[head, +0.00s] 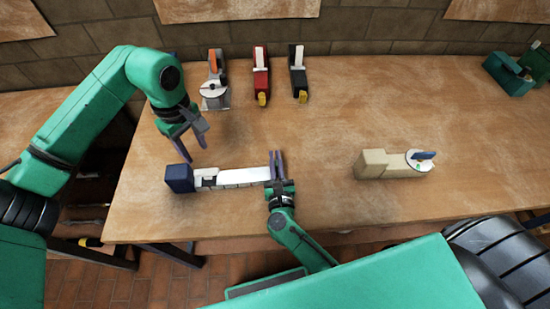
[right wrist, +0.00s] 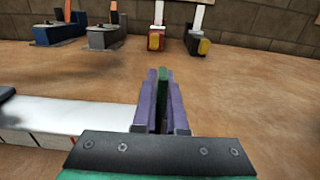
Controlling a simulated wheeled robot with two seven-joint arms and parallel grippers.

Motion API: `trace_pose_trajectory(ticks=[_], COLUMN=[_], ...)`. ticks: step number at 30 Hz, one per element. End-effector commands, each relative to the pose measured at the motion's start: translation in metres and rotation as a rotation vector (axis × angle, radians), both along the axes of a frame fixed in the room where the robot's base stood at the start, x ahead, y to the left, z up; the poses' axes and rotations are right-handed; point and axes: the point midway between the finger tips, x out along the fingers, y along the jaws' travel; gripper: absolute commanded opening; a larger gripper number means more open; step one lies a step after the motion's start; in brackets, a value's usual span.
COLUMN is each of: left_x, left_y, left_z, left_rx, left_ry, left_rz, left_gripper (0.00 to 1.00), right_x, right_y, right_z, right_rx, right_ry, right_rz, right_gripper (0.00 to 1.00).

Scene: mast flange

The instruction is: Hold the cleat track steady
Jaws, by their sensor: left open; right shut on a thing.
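The cleat track (head: 245,176) is a long white bar lying left to right near the table's front edge. A dark blue block (head: 180,178) is at its left end. My right gripper (head: 277,164) is at the track's right end. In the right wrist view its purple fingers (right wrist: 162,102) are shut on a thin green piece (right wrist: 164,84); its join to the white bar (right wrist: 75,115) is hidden. My left gripper (head: 191,147) is open and empty above the blue block and the track's left part, apart from both.
A beige block with a white disc and blue lever (head: 390,163) stands on the right. At the back are a grey device with an orange handle (head: 214,90), a red one (head: 261,78) and a black one (head: 298,78). Green boxes (head: 508,75) sit far right. The table's middle is clear.

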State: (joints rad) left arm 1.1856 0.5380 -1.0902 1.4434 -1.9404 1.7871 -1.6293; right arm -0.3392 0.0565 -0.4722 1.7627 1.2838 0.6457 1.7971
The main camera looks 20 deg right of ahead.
Motion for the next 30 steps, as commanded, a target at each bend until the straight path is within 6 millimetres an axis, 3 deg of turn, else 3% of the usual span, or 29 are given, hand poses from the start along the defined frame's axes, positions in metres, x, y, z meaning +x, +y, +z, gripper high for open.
trace_pose_trajectory(ticks=[24, 25, 30], left_x=[0.0000, 0.0000, 0.0000], left_y=[0.0000, 0.0000, 0.0000], left_z=[-0.0001, -0.0001, -0.0001], left_rx=[0.000, 0.000, 0.000], left_ry=[0.000, 0.000, 0.000], left_rz=[0.000, 0.000, 0.000], left_gripper=[0.50, 0.57, 0.57], right_x=[-0.0003, -0.0003, -0.0003], right_y=[0.0000, 0.0000, 0.0000], right_z=[-0.0007, -0.0007, -0.0008], right_rx=[0.000, 0.000, 0.000], right_ry=[0.001, 0.001, 0.002], right_rz=[0.000, 0.000, 0.000], right_gripper=[0.00, 0.00, 0.00])
